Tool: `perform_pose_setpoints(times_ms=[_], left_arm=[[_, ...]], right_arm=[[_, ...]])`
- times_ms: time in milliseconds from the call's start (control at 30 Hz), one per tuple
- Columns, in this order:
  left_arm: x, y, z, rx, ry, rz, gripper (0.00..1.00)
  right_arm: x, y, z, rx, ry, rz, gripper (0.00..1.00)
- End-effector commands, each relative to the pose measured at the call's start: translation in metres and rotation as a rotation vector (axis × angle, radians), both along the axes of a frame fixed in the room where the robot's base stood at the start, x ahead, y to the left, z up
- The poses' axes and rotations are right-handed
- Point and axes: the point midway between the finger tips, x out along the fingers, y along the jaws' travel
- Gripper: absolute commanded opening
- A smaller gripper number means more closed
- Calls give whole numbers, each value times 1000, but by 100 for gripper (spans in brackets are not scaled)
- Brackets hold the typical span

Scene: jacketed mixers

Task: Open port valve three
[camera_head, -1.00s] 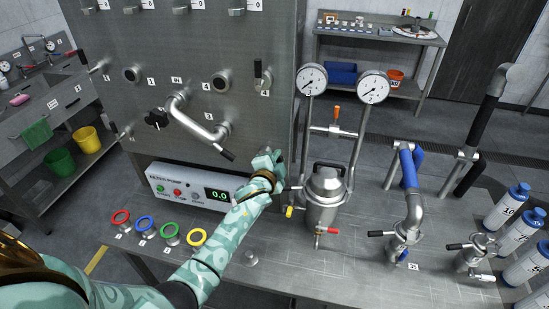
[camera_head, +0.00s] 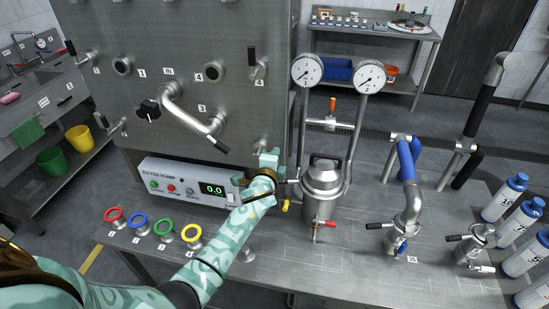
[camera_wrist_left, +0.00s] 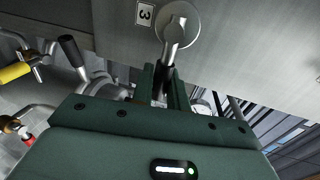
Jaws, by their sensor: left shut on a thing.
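Port valve three shows in the left wrist view as a round steel flange (camera_wrist_left: 184,18) beside a "3" label (camera_wrist_left: 145,14). Its steel lever (camera_wrist_left: 171,44) ends in a black grip. My left gripper (camera_wrist_left: 164,76) is shut on that black grip, with one green finger on each side. In the head view my left gripper (camera_head: 269,158) is at the lower right of the steel panel (camera_head: 190,45), above the right end of the filter pump box. There it mostly hides the valve and its lever. My right gripper is in neither view.
The filter pump box (camera_head: 165,168) reads 0.0. Colored rings (camera_head: 191,233) stand in front of it. A steel vessel (camera_head: 323,185) with two gauges (camera_head: 307,71) stands close right of my gripper. A bent pipe with a black handle (camera_head: 218,146) crosses the panel to the left.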

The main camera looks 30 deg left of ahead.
Motion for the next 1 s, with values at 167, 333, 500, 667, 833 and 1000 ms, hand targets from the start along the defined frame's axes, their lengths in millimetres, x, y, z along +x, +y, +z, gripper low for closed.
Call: perform_pose_setpoints(times_ms=[167, 333, 500, 667, 833, 1000], left_arm=[[-1, 0, -2, 4, 5, 0, 0], [-1, 0, -2, 4, 5, 0, 32], [-1, 0, -1, 2, 4, 0, 36], [-2, 0, -1, 1, 3, 1, 36], [-24, -5, 5, 1, 3, 1, 36], [-68, -16, 13, 2, 5, -1, 36]], right_arm=[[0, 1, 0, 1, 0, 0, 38], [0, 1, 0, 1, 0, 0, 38], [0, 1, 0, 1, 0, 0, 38], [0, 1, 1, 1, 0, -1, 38], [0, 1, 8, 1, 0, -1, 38], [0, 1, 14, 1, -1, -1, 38]])
